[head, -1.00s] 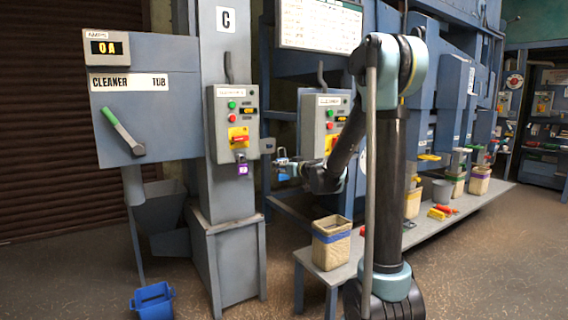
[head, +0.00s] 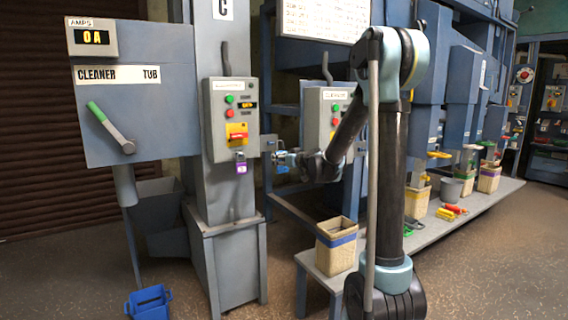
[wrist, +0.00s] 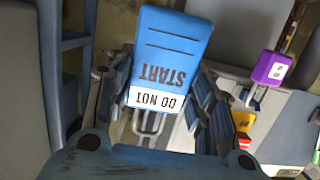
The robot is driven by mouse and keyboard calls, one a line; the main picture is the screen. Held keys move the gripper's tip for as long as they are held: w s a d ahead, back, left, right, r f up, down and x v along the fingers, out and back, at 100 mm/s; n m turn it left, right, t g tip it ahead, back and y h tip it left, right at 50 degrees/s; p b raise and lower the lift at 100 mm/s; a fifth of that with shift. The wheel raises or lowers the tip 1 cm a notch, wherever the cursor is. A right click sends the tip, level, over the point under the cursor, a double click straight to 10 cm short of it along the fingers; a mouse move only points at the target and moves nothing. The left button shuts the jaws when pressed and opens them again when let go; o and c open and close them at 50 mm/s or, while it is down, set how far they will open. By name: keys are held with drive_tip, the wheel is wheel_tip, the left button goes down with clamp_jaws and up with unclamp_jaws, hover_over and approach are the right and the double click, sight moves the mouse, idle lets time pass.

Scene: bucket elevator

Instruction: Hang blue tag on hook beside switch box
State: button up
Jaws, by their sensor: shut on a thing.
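The tag is a small blue patch there, partly hidden. A small grey bracket (head: 268,145) juts out at the box's right side; its hook shape is too small to make out.
A purple padlock-like tag (head: 241,168) hangs under the switch box; it also shows in the wrist view (wrist: 271,68). A second switch box (head: 327,112) stands behind my arm. A bench with a bin (head: 336,246) is below right. A blue bucket (head: 149,301) is on the floor.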

drive_tip(key=shift+r+x, duration=0.15)
drive_tip(key=shift+x, duration=0.65)
drive_tip(key=shift+r+x, duration=0.15)
drive_tip(key=shift+x, duration=0.65)
drive_tip(key=shift+w+a+r, duration=0.1)
drive_tip(key=shift+w+a, duration=0.15)
drive_tip(key=shift+w, duration=0.05)
drive_tip(key=shift+r+x, duration=0.15)
drive_tip(key=shift+x, duration=0.6)
drive_tip(key=shift+r+x, duration=0.1)
drive_tip(key=shift+x, duration=0.65)
drive_tip(key=shift+w+a, duration=0.1)
drive_tip(key=shift+f, duration=0.8)
drive_tip(key=o, duration=1.1)
